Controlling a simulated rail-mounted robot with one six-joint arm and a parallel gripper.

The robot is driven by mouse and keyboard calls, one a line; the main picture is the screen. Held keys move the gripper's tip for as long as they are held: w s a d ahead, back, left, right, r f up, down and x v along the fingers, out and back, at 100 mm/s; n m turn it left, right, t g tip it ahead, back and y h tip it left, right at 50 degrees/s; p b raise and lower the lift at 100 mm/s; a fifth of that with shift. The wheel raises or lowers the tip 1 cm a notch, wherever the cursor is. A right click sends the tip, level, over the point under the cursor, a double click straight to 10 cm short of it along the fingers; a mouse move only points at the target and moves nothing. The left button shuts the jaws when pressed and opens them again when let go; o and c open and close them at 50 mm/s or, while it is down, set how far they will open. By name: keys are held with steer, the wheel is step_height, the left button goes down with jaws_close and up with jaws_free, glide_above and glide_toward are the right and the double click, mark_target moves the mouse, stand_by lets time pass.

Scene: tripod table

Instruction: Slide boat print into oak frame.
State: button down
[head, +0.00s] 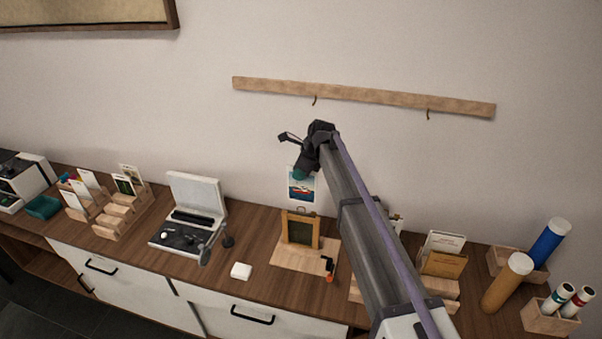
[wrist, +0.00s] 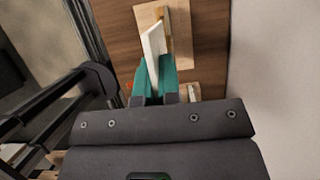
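The boat print (head: 302,188), a small card with a boat picture, hangs upright below my gripper (head: 300,173) in the head view. My gripper is shut on its upper edge with teal fingertips. The oak frame (head: 285,232) stands upright on a light wooden base on the table, with a dark panel inside. The print is above the frame, apart from it in the head view. In the wrist view the print (wrist: 154,45) shows edge-on between the teal fingers (wrist: 154,78), over the wooden base (wrist: 181,40). It partly hides the frame there.
A small black and orange tool (head: 328,268) is at the base's right side. An open case (head: 190,215) and card racks (head: 112,213) stand further left. Card holders and tubes (head: 508,283) stand right. The wall is close behind.

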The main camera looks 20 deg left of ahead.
mark_target(299, 185)
steer(key=f+b, duration=0.4)
steer(key=f, duration=0.1)
steer(key=shift+a+b, duration=0.25)
steer(key=shift+b, duration=0.15)
steer(key=shift+f, duration=0.15)
stand_by(0.4)
